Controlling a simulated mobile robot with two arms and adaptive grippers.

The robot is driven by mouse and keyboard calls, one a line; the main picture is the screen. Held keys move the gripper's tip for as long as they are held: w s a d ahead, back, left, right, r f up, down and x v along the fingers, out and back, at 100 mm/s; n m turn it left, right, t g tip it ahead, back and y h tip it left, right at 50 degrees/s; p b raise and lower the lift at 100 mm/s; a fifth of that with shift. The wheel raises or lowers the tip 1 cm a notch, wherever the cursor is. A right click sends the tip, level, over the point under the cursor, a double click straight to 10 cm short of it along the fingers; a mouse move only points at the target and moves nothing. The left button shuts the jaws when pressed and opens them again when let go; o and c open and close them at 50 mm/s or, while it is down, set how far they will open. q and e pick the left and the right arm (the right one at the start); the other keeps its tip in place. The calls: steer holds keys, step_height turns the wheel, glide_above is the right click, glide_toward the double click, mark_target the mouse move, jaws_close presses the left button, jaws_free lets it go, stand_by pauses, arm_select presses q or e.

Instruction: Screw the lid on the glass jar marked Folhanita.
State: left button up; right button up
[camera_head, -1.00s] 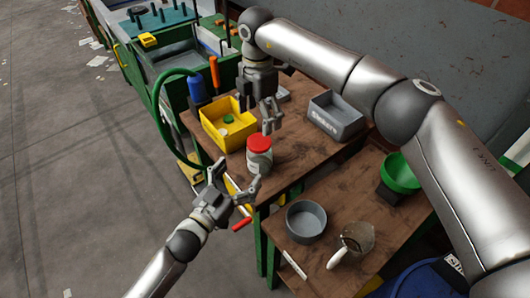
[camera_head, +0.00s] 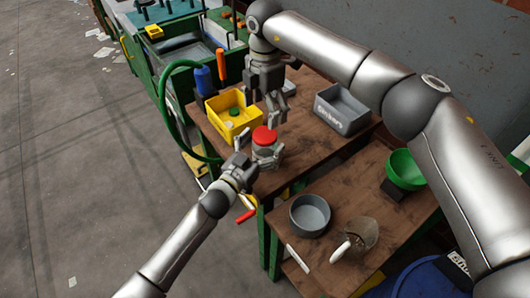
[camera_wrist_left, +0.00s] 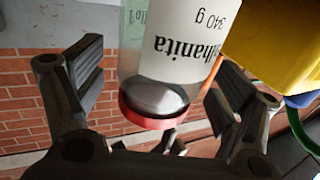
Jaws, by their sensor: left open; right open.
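The glass jar (camera_head: 264,153) stands upright near the left edge of the wooden table, with a red lid (camera_head: 264,135) on its top. In the left wrist view the jar (camera_wrist_left: 175,40) appears upside down, its white label reading "Folhanita" and "340 g", with the red lid (camera_wrist_left: 150,115) below. I cannot tell how tight the lid is. My left gripper (camera_head: 262,160) is open, with its fingers on either side of the jar; gaps show in the left wrist view (camera_wrist_left: 160,85). My right gripper (camera_head: 275,112) is open and empty, just behind and above the lid.
A yellow bin (camera_head: 240,126) with a green round piece stands behind the jar to the left. A grey bin (camera_head: 350,125) is at the back right. A grey bowl (camera_head: 310,230), a jug (camera_head: 362,232) and a green bowl (camera_head: 405,172) stand on the nearer table.

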arm_select(q)
steer(key=shift+w+d, duration=0.3)
steer(key=shift+w, duration=0.15)
steer(key=shift+c, duration=0.2)
